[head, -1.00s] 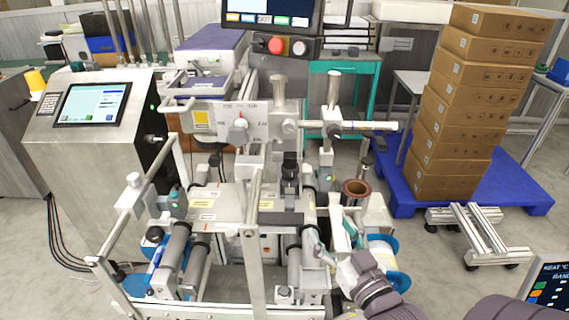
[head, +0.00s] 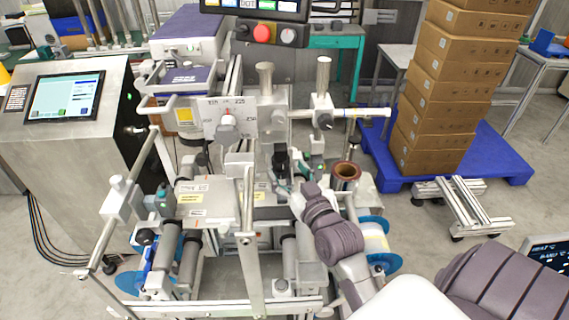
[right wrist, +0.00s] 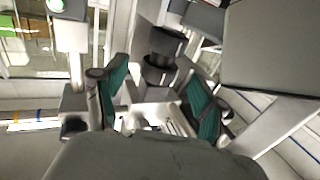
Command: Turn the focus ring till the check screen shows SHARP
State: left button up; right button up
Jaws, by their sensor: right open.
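A dark ribbed cylinder, which looks like the focus ring (right wrist: 161,68), stands between the fingers in the right wrist view. In the head view a small black upright unit (head: 280,160) at the machine's middle seems to be the same part. My right gripper (head: 287,188) is beside it, partly hidden by its own wrist. In the right wrist view my right gripper (right wrist: 157,80) is open, its green pads on either side of the cylinder, with no clear contact. A monitor (head: 255,6), perhaps the check screen, is cut off at the top; no SHARP is readable. My left gripper is out of view.
A console touchscreen (head: 64,97) stands at the left. Rails and an upright post (head: 250,240) crowd the machine's front. A brown roll core (head: 346,171) is right of my wrist. Stacked cartons (head: 440,90) stand on a blue pallet (head: 500,150).

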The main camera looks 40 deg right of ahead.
jog(key=shift+w+d, duration=0.15)
jog(key=shift+w, duration=0.9)
jog(key=c, duration=1.1)
jog(key=shift+r+m+h+p, duration=0.2)
jog(key=shift+m+h+p, duration=0.2)
jog(key=shift+p, duration=0.2)
jog(key=shift+c, duration=0.2)
jog(key=shift+f+m+h+p, duration=0.1)
jog(key=shift+m+h+p, duration=0.35)
jog(key=shift+h, duration=0.15)
jog(key=o, duration=1.1)
